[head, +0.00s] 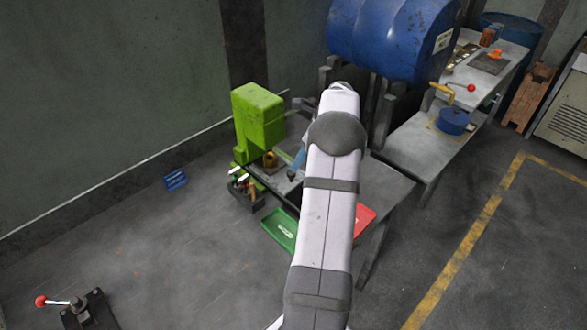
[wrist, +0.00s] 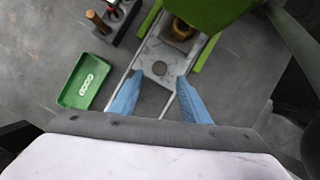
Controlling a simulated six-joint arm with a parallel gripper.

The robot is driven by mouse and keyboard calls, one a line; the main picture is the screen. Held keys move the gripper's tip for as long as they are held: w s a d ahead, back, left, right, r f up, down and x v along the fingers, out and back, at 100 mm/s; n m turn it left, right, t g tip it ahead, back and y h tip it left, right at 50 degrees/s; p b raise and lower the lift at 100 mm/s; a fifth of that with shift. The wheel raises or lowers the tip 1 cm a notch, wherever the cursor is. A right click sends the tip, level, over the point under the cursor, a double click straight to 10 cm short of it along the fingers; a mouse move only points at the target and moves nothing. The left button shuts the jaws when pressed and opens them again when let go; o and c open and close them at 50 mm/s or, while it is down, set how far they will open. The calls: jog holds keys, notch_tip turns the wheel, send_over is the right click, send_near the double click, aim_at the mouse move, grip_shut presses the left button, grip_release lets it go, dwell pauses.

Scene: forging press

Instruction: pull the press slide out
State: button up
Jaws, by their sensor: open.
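The green press (head: 258,118) stands left of my arm in the head view; its green body (wrist: 215,8) fills the top of the wrist view. The pale grey press slide (wrist: 160,52) runs out from under it between green rails, with a dark round spot on its face. A brass-coloured piece (wrist: 180,29) sits at its far end, under the press. My gripper (wrist: 160,77) is open, with its blue fingers apart at the slide's near end. Whether they touch it I cannot tell. In the head view my arm hides most of the gripper; one blue finger shows.
A green tray (wrist: 66,84) and a tool holder (wrist: 108,35) with handled tools lie left of the slide. A red tray (head: 364,217) is right of my arm. A large blue drum (head: 385,40) and grey benches (head: 405,147) stand behind.

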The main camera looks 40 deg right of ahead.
aim_at(291, 172)
jog(key=shift+p+x, duration=1.05)
jog(key=shift+x, duration=2.3)
jog(key=shift+s, duration=0.1)
grip_shut()
